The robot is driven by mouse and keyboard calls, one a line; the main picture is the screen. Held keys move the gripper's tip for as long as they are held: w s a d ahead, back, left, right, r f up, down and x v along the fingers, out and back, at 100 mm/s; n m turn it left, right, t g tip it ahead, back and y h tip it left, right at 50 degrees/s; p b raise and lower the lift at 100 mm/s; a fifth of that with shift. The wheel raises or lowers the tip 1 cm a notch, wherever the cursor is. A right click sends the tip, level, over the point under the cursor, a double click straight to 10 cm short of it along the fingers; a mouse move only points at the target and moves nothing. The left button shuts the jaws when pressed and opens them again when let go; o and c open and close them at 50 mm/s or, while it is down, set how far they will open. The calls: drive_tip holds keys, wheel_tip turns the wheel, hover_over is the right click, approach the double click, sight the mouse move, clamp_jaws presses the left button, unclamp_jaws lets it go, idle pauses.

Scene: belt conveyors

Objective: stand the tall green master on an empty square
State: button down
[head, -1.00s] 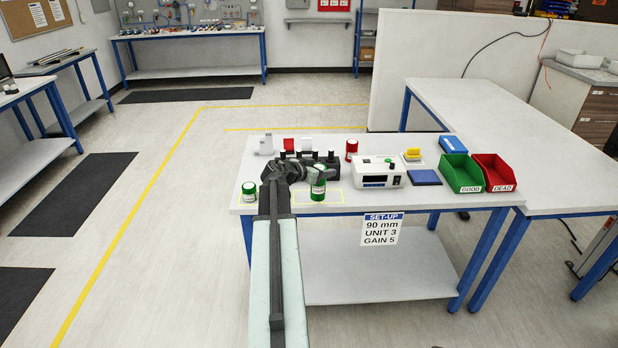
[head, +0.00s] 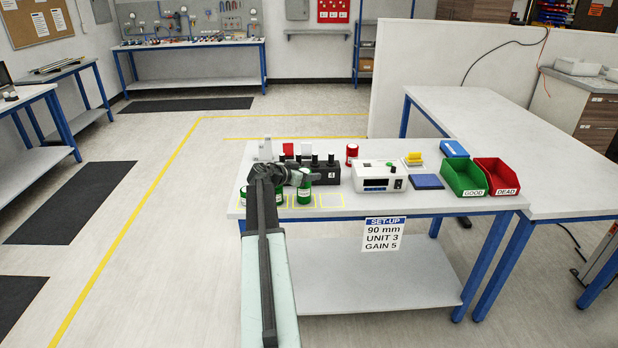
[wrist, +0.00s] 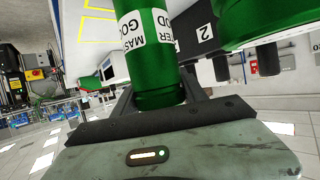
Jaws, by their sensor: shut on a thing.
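My gripper (head: 296,179) is shut on a tall green cylinder (head: 304,193) with a white label, at the front of the bench. It stands roughly upright over the row of yellow outlined squares; I cannot tell whether its base touches the bench. In the wrist view the held green master (wrist: 150,55) fills the middle between the fingers, its label partly readable as "MASTER GOOD". Another green cylinder (head: 281,198) is just left of it, partly hidden by my arm. A bit of green (head: 243,196) shows left of my arm. The rightmost yellow square (head: 331,201) is empty.
A black block (head: 326,176) marked 4 with dark posts stands behind the gripper.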

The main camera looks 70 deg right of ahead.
drive_tip(key=shift+f, duration=0.15)
drive_tip(key=c, duration=0.6)
unclamp_jaws()
drive_tip(key=p+v, duration=0.4)
drive_tip(key=v, duration=0.8)
drive_tip(key=shift+p, duration=0.3)
drive_tip(key=shift+w, duration=0.1)
